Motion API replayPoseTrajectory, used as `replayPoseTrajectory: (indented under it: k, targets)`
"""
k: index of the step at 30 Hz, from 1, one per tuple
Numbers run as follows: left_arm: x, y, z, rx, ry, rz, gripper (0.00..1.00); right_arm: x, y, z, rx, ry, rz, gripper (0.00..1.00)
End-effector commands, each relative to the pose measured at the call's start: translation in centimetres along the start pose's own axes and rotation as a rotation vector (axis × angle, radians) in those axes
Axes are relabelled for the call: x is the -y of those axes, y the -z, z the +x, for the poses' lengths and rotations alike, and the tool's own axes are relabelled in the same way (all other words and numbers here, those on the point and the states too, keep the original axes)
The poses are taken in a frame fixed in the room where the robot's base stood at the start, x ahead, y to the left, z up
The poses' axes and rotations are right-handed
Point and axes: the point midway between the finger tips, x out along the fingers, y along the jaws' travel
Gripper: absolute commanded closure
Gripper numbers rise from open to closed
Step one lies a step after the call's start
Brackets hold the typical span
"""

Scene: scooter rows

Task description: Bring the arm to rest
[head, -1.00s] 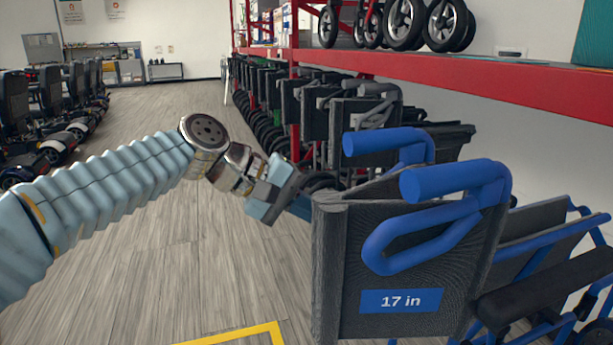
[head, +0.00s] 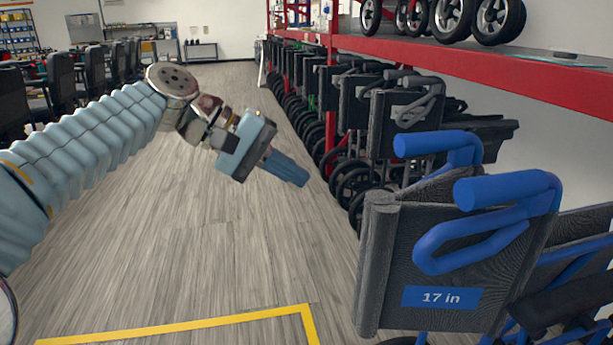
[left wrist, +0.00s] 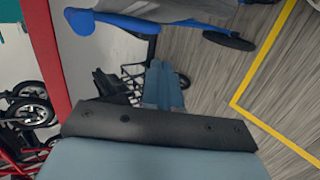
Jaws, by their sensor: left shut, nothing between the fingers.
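My left arm (head: 100,140) comes in from the left in the head view. Its gripper (head: 290,170) is held above the wood floor with its fingers together and empty, pointing right toward the row of folded wheelchairs. It is apart from the blue-handled wheelchair (head: 450,240) labelled "17 in", which stands to its right and nearer. In the left wrist view the shut fingers (left wrist: 162,85) show over floor and wheelchairs, and the blue frame (left wrist: 130,22) shows at the top. My right gripper is not in view.
Folded dark wheelchairs (head: 400,110) line the right side under a red shelf (head: 450,58) bearing wheels (head: 497,18). Scooters (head: 95,68) stand in a row at the back left. The floor aisle (head: 225,230) between is clear, with a yellow line (head: 180,324) in front.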

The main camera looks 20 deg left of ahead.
Motion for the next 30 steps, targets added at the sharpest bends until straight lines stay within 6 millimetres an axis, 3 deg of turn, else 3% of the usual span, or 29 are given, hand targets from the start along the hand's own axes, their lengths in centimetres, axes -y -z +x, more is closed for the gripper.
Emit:
replayPoseTrajectory:
  k: [14, 17, 20, 23, 27, 30]
  targets:
    - [0.0, 0.0, 0.0, 0.0, 0.0, -0.001, 1.0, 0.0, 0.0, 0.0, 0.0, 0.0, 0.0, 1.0]
    - [0.7, 0.9, 1.2, -0.002, 0.014, -0.012, 1.0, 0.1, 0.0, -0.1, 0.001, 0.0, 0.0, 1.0]
    - [2.8, 3.3, 4.7, -0.015, 0.056, -0.042, 1.0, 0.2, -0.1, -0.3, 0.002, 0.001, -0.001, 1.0]
    - [7.1, 6.3, 10.3, -0.034, 0.132, -0.072, 1.0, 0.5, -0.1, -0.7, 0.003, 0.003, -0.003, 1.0]
    - [15.7, 8.8, 19.0, -0.056, 0.272, -0.079, 1.0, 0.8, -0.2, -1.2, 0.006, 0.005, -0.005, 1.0]
    - [22.7, 8.4, 24.5, -0.053, 0.375, -0.052, 1.0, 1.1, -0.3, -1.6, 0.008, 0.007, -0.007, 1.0]
